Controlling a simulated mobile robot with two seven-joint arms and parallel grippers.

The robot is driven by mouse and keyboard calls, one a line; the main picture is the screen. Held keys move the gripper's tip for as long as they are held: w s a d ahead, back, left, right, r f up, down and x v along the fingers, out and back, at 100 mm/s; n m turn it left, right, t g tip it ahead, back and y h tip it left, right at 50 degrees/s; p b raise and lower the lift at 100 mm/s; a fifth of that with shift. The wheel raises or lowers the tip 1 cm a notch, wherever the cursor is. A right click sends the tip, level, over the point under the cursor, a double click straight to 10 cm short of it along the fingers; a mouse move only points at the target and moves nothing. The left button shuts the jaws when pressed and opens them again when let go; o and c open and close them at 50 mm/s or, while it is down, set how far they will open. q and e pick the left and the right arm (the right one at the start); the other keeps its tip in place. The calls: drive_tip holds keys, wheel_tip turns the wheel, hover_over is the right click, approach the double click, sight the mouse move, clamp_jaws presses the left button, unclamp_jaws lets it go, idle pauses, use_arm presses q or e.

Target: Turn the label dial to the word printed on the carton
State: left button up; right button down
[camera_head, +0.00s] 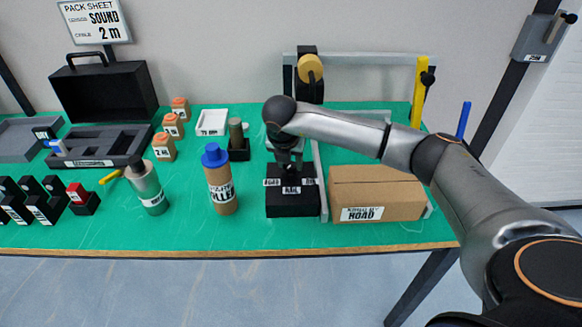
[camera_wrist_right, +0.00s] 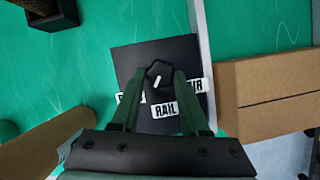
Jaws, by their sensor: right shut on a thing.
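The brown carton (camera_head: 376,190) sits at the right front of the green bench, with a white label (camera_head: 362,214) reading "ROAD". The black dial box (camera_head: 292,207) stands left of it. Its labels run from "ROAD" at the left through "RAIL" in the middle to one at the right ending in "IR" in the right wrist view. My right gripper (camera_head: 289,168) points down over the box, shut on the black dial knob (camera_wrist_right: 158,72). A short white mark shows on the knob between the fingers; which word it points at is unclear. My left gripper is not in view.
A grey rail (camera_head: 318,180) runs between dial box and carton. A brown bottle with a blue cap (camera_head: 219,182) stands left of the box, then a grey cylinder (camera_head: 147,188). The bench's front edge (camera_head: 250,253) is close in front.

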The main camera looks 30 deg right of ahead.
drive_tip(key=m+b, duration=0.1)
drive_tip(key=m, duration=0.1)
drive_tip(key=shift+w+m+g+h, duration=0.15)
drive_tip(key=shift+m+g+h, duration=0.15)
drive_tip(key=shift+g, duration=0.1)
drive_tip(key=shift+a+m+g+b, duration=0.1)
drive_tip(key=shift+m+g+b, duration=0.25)
drive_tip(key=shift+m, duration=0.55)
drive_tip(key=shift+w+m, duration=0.1)
drive_tip(key=shift+m, duration=0.2)
drive_tip(key=shift+m+g, duration=0.25)
drive_tip(key=shift+m, duration=0.05)
drive_tip(key=shift+c, duration=2)
unclamp_jaws()
drive_tip(key=shift+r, duration=0.1)
